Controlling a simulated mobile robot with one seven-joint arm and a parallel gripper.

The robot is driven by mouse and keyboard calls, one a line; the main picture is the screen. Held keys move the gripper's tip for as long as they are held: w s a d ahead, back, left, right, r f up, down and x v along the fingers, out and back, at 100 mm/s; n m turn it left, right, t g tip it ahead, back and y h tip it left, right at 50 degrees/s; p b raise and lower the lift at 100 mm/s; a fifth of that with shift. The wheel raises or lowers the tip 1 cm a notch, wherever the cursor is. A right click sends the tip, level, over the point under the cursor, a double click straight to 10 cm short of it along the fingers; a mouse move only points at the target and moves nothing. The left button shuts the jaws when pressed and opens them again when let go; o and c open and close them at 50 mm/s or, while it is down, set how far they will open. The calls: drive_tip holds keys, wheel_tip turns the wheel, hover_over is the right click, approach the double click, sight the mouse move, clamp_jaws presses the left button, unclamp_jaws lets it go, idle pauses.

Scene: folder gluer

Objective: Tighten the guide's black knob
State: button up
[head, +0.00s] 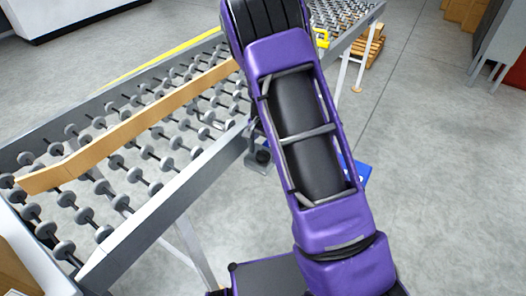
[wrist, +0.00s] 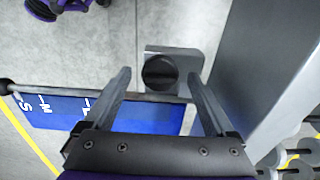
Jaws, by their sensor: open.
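The black round knob (wrist: 160,72) sits on a grey bracket (wrist: 195,57) in the wrist view. My gripper (wrist: 159,76) is open, with one finger to each side of the knob and a gap on both sides. No contact shows. In the head view a dark knob (head: 263,156) shows on the conveyor's near side, just left of my arm; my gripper is hidden there. The guide's wooden rail (head: 130,131) lies slantwise over the rollers. A blue plate (wrist: 130,112) with white letters and a dark rod (wrist: 50,90) lie across below the knob.
The conveyor's grey side frame (wrist: 255,70) stands close to the right of my gripper, with rollers (wrist: 300,152) beyond it. In the head view a wooden pallet (head: 369,48) lies at the back.

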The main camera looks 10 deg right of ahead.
sight(263, 153)
wheel_tip(263, 153, up, 17)
drive_tip(key=p, duration=0.1)
idle(0.6)
